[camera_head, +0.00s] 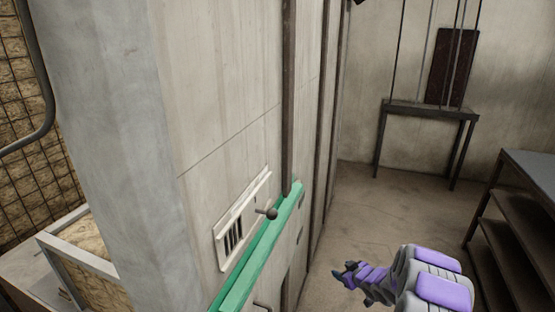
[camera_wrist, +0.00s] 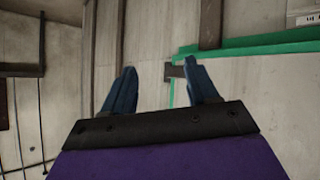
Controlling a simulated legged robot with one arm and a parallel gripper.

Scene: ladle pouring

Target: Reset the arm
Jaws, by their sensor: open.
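My gripper (camera_head: 345,274) is at the end of my purple and grey arm, at the lower right of the head view. It hangs over the floor, to the right of the wall with the green ledge. In the wrist view my gripper (camera_wrist: 160,72) shows two dark blue fingers spread well apart, with nothing between them. No ladle shows in either view.
A green ledge (camera_head: 258,254) runs along the concrete wall (camera_head: 225,90), below a white vent panel (camera_head: 239,222) and a dark knobbed lever (camera_head: 268,212). A narrow table (camera_head: 428,109) stands at the back, dark shelves (camera_head: 520,205) at the right. Floor (camera_head: 395,215) between is clear.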

